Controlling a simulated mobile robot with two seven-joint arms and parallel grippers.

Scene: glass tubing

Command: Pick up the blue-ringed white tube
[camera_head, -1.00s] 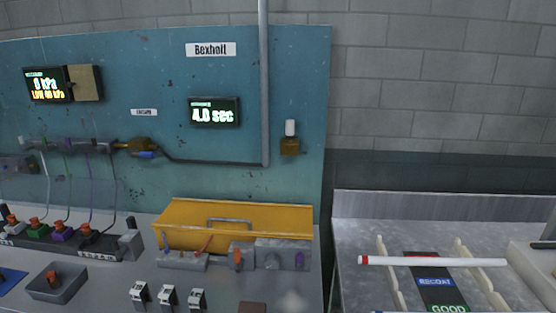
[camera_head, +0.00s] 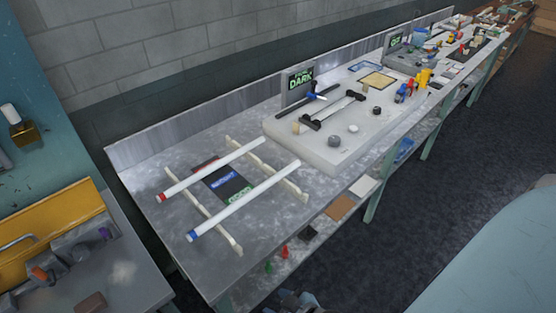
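The blue-ringed white tube (camera_head: 245,200) lies across two cream notched rails on the grey metal bench, on the side nearer to me. Its blue ring (camera_head: 192,236) is at its left end. A similar white tube with a red ring (camera_head: 212,169) lies roughly parallel behind it on the same rails. The left rail (camera_head: 223,232) and the right rail (camera_head: 291,186) hold both tubes above the bench top.
A dark panel with red, blue and green labels (camera_head: 235,184) lies between the rails. A pale raised block (camera_head: 340,155) with a "DARK" display (camera_head: 299,84) stands to the right. A yellow box (camera_head: 50,225) is at the left. A lower shelf with small items runs under the bench.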

